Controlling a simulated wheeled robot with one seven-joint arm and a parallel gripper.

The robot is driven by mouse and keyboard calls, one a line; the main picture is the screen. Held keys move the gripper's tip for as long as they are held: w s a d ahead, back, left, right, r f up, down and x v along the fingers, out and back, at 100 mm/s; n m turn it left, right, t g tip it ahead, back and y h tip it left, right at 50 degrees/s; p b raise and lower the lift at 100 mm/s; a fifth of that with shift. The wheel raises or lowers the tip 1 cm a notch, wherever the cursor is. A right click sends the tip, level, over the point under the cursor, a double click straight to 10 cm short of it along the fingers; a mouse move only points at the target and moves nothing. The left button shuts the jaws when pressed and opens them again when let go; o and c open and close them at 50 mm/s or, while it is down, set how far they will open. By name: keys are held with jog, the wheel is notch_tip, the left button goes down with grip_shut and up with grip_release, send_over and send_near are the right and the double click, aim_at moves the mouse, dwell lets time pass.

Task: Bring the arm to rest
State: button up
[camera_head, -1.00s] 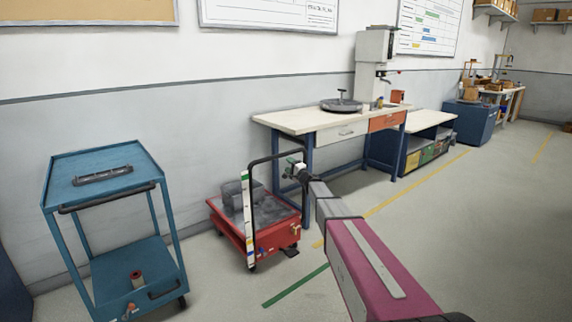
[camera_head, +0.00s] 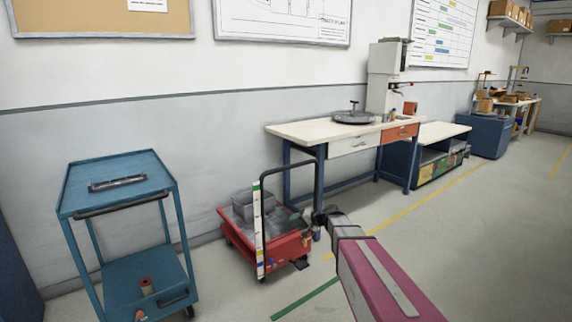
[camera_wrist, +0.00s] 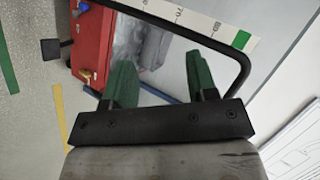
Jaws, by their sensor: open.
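My arm, with its magenta and grey links, reaches from the lower right of the head view. Its dark end with my gripper (camera_head: 325,213) shows beside the red trolley (camera_head: 296,248). In the wrist view my gripper (camera_wrist: 160,78) has two green fingers set well apart, with nothing between them. Past the fingers show the red trolley's side (camera_wrist: 92,42), its black push handle (camera_wrist: 240,65) and a white measuring strip (camera_wrist: 205,20). I cannot tell the exact gap between fingers and handle.
A blue two-shelf cart (camera_head: 120,192) stands at left. A workbench (camera_head: 300,131) with a round turntable (camera_head: 353,117) stands behind the trolley along the wall. Open grey floor (camera_head: 470,240) lies to the right, with yellow and green lines.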

jog(key=s+d+f+g+h, duration=0.2)
jog(key=s+d+h, duration=0.1)
jog(key=s, duration=0.6)
jog(key=s+d+f+n+g+h, duration=0.1)
jog(key=s+d+h, duration=0.3)
jog(key=s, duration=0.5)
jog(key=s+d+f+n+g+h, duration=0.1)
jog(key=s+d+f+g+h, duration=0.2)
jog(key=s+d, duration=0.3)
jog(key=s+f, duration=0.1)
jog(key=s, duration=0.2)
jog(key=shift+s+d, duration=0.25)
jog(key=shift+s, duration=0.1)
